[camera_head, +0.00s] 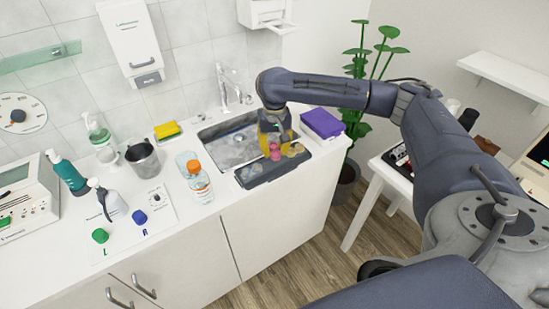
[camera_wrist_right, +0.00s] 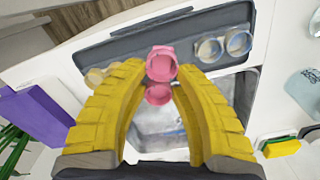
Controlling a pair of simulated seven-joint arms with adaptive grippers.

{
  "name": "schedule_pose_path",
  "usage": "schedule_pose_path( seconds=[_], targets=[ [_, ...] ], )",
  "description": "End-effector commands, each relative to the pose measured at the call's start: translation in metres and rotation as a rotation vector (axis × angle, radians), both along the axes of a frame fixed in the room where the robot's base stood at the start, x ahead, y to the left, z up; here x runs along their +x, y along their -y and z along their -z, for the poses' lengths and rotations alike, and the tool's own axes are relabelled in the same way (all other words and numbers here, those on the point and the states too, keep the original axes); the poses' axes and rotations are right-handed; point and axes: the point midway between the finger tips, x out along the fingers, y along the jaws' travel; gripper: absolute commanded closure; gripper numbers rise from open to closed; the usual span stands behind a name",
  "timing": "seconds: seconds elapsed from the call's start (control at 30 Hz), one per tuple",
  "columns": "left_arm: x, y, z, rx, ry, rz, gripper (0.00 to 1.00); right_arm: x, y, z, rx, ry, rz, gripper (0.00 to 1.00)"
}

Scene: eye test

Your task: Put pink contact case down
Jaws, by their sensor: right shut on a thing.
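The pink contact case (camera_head: 275,152) has two round cups. It is held between the yellow fingertips of my right gripper (camera_head: 274,143), at the dark grey tray (camera_head: 262,180) on the counter. In the right wrist view the case (camera_wrist_right: 161,66) sits between the tips of the right gripper (camera_wrist_right: 160,78), with the tray (camera_wrist_right: 140,45) behind it. I cannot tell whether the case touches the tray. My left gripper is not in view.
Clear round cups (camera_wrist_right: 210,48) and yellowish ones (camera_wrist_right: 95,76) lie at the tray. The sink (camera_head: 228,148) lies behind the tray; a purple box (camera_head: 322,124) is to its right. An orange-capped bottle (camera_head: 199,184) stands left. A yellow-green sponge (camera_head: 167,130) lies left of the sink.

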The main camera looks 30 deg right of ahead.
Motion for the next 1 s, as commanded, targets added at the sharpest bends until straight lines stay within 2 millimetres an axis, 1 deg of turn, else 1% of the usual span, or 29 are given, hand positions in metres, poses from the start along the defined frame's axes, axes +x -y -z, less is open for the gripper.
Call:
schedule_pose_path(
  seconds=[0.27, 0.53, 0.97, 1.0],
  targets=[
    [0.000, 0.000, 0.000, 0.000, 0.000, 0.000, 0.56, 0.000, 0.000, 0.012, -0.001, -0.001, -0.001, 0.85],
    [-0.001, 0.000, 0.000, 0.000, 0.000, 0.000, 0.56, 0.000, 0.000, 0.041, 0.000, -0.001, -0.001, 0.85],
    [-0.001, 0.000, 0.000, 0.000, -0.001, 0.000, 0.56, 0.000, 0.000, 0.045, 0.000, 0.001, 0.000, 0.85],
    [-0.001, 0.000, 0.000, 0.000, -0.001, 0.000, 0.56, 0.000, 0.000, 0.045, 0.000, 0.001, 0.000, 0.69]
  ],
)
